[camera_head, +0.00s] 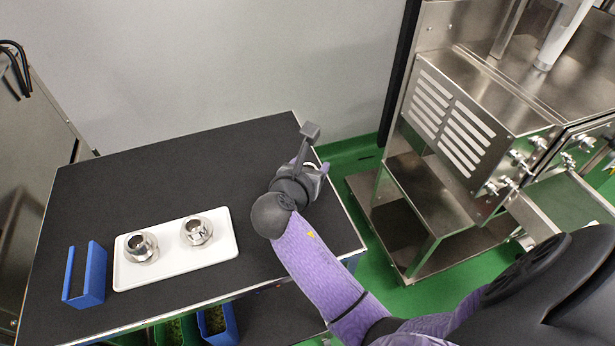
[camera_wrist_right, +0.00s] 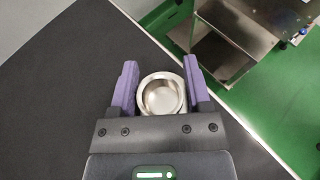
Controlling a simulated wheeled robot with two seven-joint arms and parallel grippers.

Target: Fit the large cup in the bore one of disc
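A round, shiny metal cup (camera_wrist_right: 162,94) sits between the two purple fingers of my right gripper (camera_wrist_right: 161,84) in the right wrist view. The fingers lie along both its sides and appear to grip it. Its open mouth faces the camera and looks empty. In the head view, my right gripper (camera_head: 311,166) is over the right end of the black table, and only a bit of the cup's rim shows there. Its height above the table is hard to tell. I cannot identify the disc or its bore one. My left gripper is out of view.
A white tray (camera_head: 175,265) on the black table (camera_head: 130,185) holds two flanged metal parts (camera_head: 141,246) (camera_head: 196,231). A blue holder (camera_head: 92,275) stands left of it. A steel machine (camera_head: 465,120) stands to the right, across a strip of green floor (camera_head: 352,165). The table's back middle is clear.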

